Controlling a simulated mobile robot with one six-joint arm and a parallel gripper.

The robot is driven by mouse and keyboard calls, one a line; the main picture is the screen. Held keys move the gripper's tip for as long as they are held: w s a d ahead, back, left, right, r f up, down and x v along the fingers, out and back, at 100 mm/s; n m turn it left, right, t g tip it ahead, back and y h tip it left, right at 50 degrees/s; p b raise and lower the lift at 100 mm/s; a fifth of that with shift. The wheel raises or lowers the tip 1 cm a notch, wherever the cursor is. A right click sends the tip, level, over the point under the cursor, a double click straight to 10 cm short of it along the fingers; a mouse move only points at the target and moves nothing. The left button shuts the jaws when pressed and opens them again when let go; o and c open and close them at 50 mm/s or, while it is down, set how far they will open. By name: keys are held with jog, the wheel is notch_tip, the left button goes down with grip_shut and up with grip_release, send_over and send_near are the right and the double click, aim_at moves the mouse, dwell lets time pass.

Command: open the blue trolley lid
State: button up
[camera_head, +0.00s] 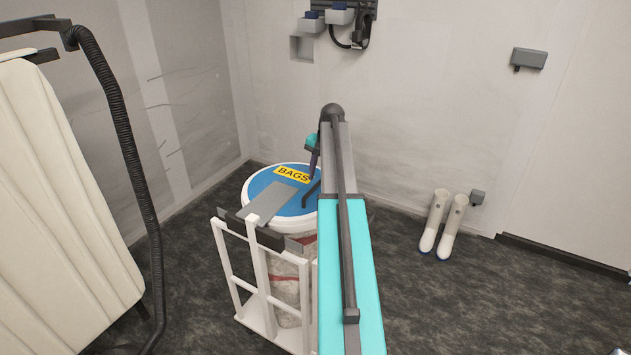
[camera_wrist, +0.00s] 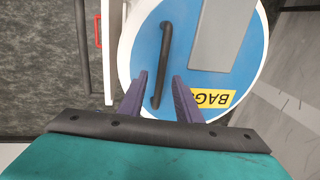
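The blue trolley lid (camera_head: 264,185) is round with a white rim and a yellow BAGS label (camera_head: 293,174). It lies flat and closed on top of the white trolley (camera_head: 258,268). It also fills much of the wrist view (camera_wrist: 185,45). A dark bar handle (camera_wrist: 162,62) stands on the lid. My gripper (camera_wrist: 160,78) is open, with one purple finger on each side of the handle's near end. I cannot tell whether the fingers touch it. In the head view my gripper (camera_head: 312,165) is over the lid's right side, partly hidden by my arm.
A grey flat plate (camera_head: 268,203) lies across the lid's front left. A cream panel with a black hose (camera_head: 125,140) stands at the left. White boots (camera_head: 442,225) stand by the wall at the right. Dark floor is clear between the boots and my arm.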

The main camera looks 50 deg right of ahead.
jog(key=shift+w+a+f+p, duration=0.1)
jog(key=shift+w+f+p, duration=0.1)
jog(key=shift+f, duration=0.5)
jog(key=shift+w+f+p, duration=0.1)
jog(key=shift+f+p, duration=0.1)
jog(key=shift+f, duration=0.45)
